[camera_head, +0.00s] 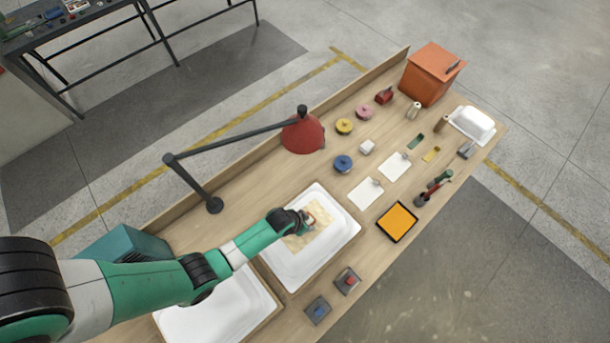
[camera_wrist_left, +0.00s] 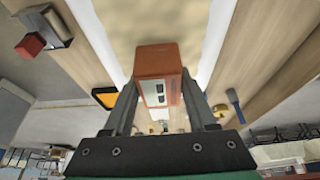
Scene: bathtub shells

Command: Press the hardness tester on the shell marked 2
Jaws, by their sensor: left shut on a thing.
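My left gripper (camera_head: 306,220) is shut on the orange-red hardness tester (camera_wrist_left: 158,62), a small box with a pale display panel. It is between both fingers in the left wrist view. The gripper is over a white bathtub shell (camera_head: 337,259) with a beige patch (camera_head: 296,243) on its surface. The tester's far end faces the beige surface; I cannot tell whether it touches. A second white shell (camera_head: 215,318) lies to the lower left, partly hidden by my left arm. No number is readable on either shell. My right gripper is not in view.
A red lamp (camera_head: 303,135) on a dark arm stands behind the shell. A teal box (camera_head: 125,245) is at left. A blue-button box (camera_head: 317,310) and a red-button box (camera_head: 347,281) are by the front edge. An orange-yellow tray (camera_head: 397,222) lies right.

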